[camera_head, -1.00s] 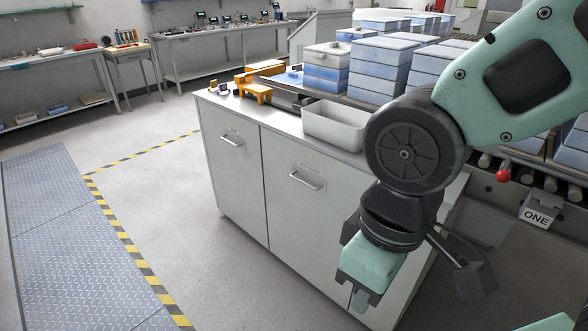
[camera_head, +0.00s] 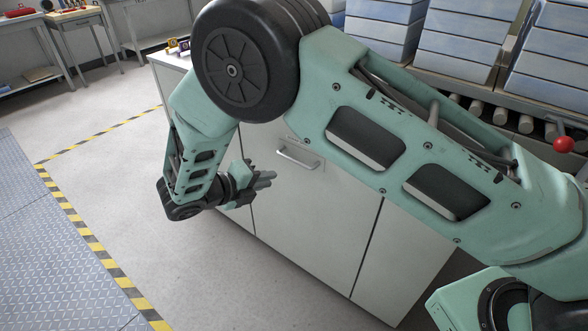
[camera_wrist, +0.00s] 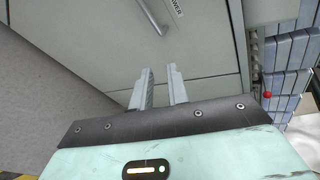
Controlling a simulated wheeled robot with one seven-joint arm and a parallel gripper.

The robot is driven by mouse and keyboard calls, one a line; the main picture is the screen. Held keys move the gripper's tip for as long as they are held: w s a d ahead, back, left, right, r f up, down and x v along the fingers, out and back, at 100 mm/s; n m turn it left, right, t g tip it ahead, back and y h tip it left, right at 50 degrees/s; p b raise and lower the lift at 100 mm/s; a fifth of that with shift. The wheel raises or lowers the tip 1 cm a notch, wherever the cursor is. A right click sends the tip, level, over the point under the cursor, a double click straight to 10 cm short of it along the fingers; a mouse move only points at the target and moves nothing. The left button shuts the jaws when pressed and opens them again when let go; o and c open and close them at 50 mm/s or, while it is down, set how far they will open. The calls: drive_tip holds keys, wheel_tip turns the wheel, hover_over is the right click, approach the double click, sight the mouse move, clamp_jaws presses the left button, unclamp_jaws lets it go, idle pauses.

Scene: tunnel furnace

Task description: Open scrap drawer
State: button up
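A light grey cabinet stands in front of me, with flat fronts. One front (camera_head: 320,205) carries a silver bar handle (camera_head: 297,157) near its top edge, and this front looks closed. My gripper (camera_head: 266,182) is in front of the cabinet, below and left of that handle and apart from it. In the wrist view, the handle (camera_wrist: 151,17) lies ahead at the top, beside a white label only partly readable. My gripper's two fingers (camera_wrist: 161,82) show a narrow gap with nothing between them. My arm hides the cabinet's top and much of its left part in the head view.
A red knob (camera_head: 564,145) shows at the far right. Grey floor lies free left of the cabinet, up to yellow-black tape (camera_head: 75,218).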

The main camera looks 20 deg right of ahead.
sight(293, 161)
drive_tip(key=w+a+f+n+t+h, duration=0.1)
drive_tip(key=w+a+f+n+t, duration=0.15)
drive_tip(key=f+n, duration=0.2)
drive_tip(key=shift+n+t, duration=0.25)
drive_tip(key=shift+t, duration=0.1)
drive_tip(key=x, duration=1.2)
drive_tip(key=r+x, duration=0.1)
drive_tip(key=x, duration=0.5)
drive_tip(key=shift+w, duration=0.15)
clamp_jaws()
